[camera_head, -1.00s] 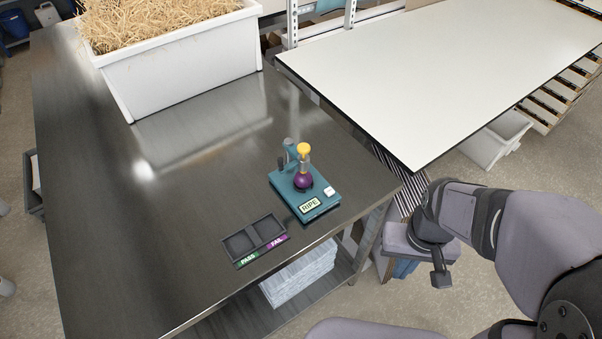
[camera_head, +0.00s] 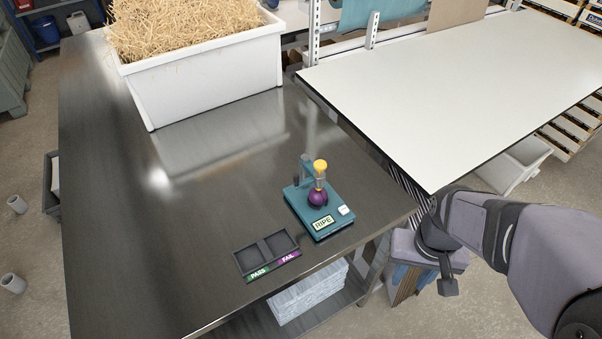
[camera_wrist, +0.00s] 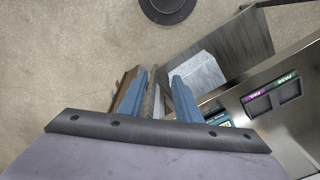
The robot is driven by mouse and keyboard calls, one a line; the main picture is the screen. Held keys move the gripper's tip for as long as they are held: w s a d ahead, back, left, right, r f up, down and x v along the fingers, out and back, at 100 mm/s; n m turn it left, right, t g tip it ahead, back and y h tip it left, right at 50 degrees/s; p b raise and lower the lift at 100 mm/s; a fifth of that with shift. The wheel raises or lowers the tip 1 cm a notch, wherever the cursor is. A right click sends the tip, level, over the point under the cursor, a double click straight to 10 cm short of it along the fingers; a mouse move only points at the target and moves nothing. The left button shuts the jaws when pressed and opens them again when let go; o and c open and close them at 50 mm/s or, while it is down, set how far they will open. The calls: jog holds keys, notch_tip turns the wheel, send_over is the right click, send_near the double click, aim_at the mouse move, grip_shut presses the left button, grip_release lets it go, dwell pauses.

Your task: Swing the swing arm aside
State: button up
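A teal tester (camera_head: 318,228) with a RIPE label and a small white button stands near the steel table's front right edge. Its swing arm (camera_head: 308,170) reaches from a rear post to a yellow knob (camera_head: 320,165), over a round purple fruit (camera_head: 317,198) on the tester. The knob sits above the fruit; whether the arm's tip touches the fruit is unclear. My gripper (camera_wrist: 157,85) has its blue fingers apart with nothing between them. It hangs beyond the table's right edge, to the right of the tester and clear of it. In the wrist view the tester is mostly hidden behind my gripper.
A dark two-part tray (camera_head: 266,254) marked PASS and FAIL lies left of the tester. A white bin of straw (camera_head: 215,80) stands at the back of the steel table (camera_head: 130,240). A white-topped table (camera_head: 430,90) adjoins at the right. The steel top's left side is clear.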

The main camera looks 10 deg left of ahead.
jog(key=w+a+r+b, duration=0.1)
jog(key=w+a, duration=0.3)
jog(key=w, duration=0.2)
jog(key=t+b, duration=0.4)
send_near(296, 175)
jog(key=x, duration=0.3)
jog(key=shift+p+x, duration=1.15)
jog(key=shift+x, duration=2.45)
grip_shut()
